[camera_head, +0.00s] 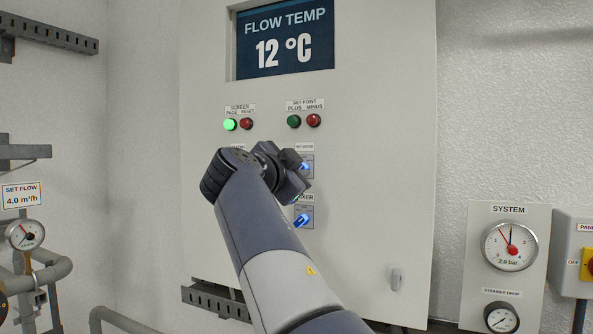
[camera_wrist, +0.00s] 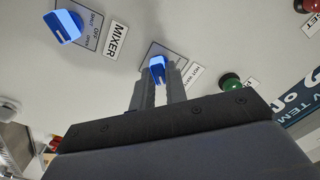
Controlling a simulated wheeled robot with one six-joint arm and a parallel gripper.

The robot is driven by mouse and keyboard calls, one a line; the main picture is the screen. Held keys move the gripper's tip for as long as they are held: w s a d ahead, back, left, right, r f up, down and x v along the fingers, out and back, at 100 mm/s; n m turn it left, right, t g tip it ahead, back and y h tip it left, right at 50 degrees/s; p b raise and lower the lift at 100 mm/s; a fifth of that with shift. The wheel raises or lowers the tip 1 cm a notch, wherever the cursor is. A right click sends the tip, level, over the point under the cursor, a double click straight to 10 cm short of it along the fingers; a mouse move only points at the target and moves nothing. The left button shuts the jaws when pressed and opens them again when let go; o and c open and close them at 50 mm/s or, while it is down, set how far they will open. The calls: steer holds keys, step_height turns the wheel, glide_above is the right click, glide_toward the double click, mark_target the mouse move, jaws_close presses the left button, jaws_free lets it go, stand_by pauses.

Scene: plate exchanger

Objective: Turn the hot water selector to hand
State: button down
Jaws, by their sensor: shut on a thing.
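The hot water selector (camera_wrist: 157,66) is a blue knob on the pale panel, seen between my gripper's fingers in the wrist view. Its plate label is partly covered by a finger, and its position marks cannot be read. In the head view, the blue selector (camera_head: 304,166) shows just right of my wrist, partly hidden by it. My gripper (camera_wrist: 158,78) is shut on the knob, with one finger on each side. In the head view my gripper (camera_head: 292,170) is against the panel, its fingertips mostly hidden.
The similar blue mixer selector (camera_wrist: 64,27) is close by, below in the head view (camera_head: 301,220). Green (camera_head: 293,121) and red (camera_head: 313,120) set point buttons sit above. The display (camera_head: 285,40) reads flow temp 12 °C. A panel latch (camera_head: 396,278) sits lower right.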

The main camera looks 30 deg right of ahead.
stand_by(0.4)
steer(key=shift+w+a+n+p, duration=0.1)
steer(key=shift+n+p, duration=0.7)
steer(key=shift+n, duration=8.1)
steer(key=c, duration=1.4)
jaws_free()
steer(key=shift+c, duration=0.2)
